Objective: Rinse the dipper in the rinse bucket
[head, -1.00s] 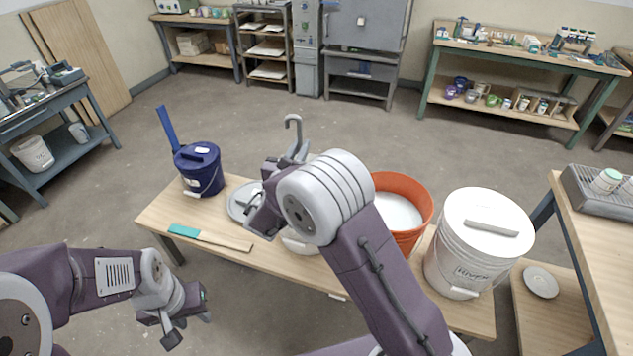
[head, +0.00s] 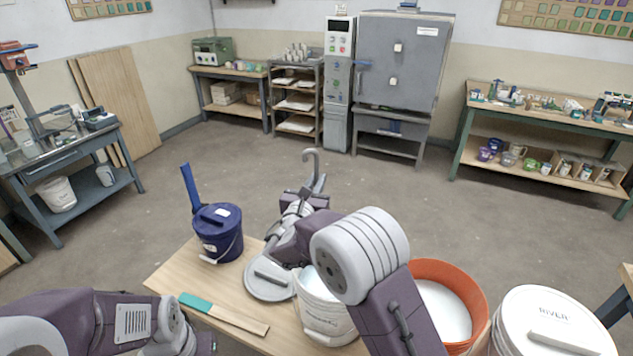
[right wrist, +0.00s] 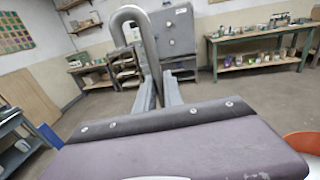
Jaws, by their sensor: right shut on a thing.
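My right gripper (head: 314,190) is shut on the grey, hooked handle of the dipper (head: 311,157). The hook curves up above the fingers, and the dipper's lower end is hidden. In the right wrist view, the hook (right wrist: 132,17) rises between the fingers. An open white bucket (head: 326,322) stands below my right arm, partly covered by it. An orange bucket (head: 474,290) with pale, milky contents stands to its right. I cannot tell which one is the rinse bucket. My left arm is at the lower left; its gripper is mostly cut off by the frame edge.
A grey lid (head: 262,290) lies on the wooden bench (head: 172,277). A lidded dark blue bucket (head: 217,240) stands at the back left. A green-and-wood stick (head: 235,317) lies in front. A lidded white bucket (head: 520,345) stands at right. Open floor lies behind.

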